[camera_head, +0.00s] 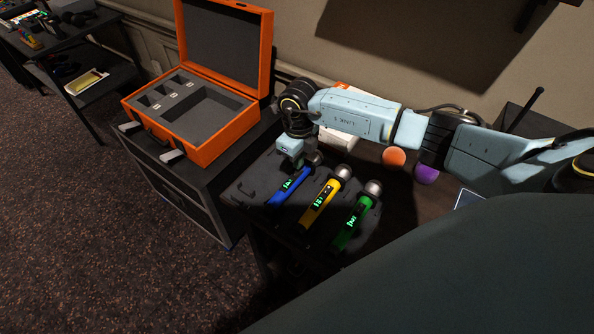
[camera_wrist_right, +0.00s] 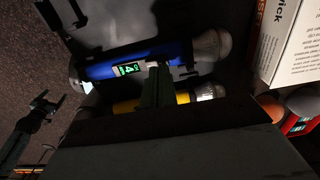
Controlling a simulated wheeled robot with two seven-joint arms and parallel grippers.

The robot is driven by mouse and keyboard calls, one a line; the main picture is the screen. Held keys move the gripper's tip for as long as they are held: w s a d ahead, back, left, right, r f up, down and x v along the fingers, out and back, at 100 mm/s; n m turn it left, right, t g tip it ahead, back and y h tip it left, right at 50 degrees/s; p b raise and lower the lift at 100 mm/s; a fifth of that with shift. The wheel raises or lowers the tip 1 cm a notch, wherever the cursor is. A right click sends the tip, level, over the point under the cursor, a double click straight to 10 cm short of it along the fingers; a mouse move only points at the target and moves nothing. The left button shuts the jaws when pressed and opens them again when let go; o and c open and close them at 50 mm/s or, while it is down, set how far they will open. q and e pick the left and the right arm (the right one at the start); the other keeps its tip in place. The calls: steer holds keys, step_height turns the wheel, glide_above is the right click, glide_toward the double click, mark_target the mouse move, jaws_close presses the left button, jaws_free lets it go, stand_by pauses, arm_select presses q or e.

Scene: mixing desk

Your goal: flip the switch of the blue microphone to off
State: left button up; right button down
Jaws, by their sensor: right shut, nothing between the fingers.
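The blue microphone (camera_head: 283,195) lies in a dark tray, leftmost of three microphones. Its display is lit green in both views. In the right wrist view the blue microphone (camera_wrist_right: 179,52) lies across the upper middle, with its silver head to the right. My right gripper (camera_head: 296,162) is shut and empty, above the blue microphone near its head end. In the wrist view the fingers of my right gripper (camera_wrist_right: 155,72) reach the blue body just right of the display; contact is unclear. They hide the switch area.
The yellow microphone (camera_head: 318,206) and green microphone (camera_head: 347,230) lie close beside the blue one. An open orange case (camera_head: 211,147) stands to the left. An orange ball (camera_head: 394,157) and a purple ball (camera_head: 426,174) are at the right. A white box (camera_wrist_right: 294,42) stands near the blue microphone's head.

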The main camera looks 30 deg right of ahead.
steer(key=shift+f+b, duration=0.85)
steer(key=shift+f, duration=0.15)
stand_by(0.9)
steer(key=shift+r, duration=0.1)
steer(key=shift+r+p, duration=2.75)
steer(key=shift+r, duration=0.65)
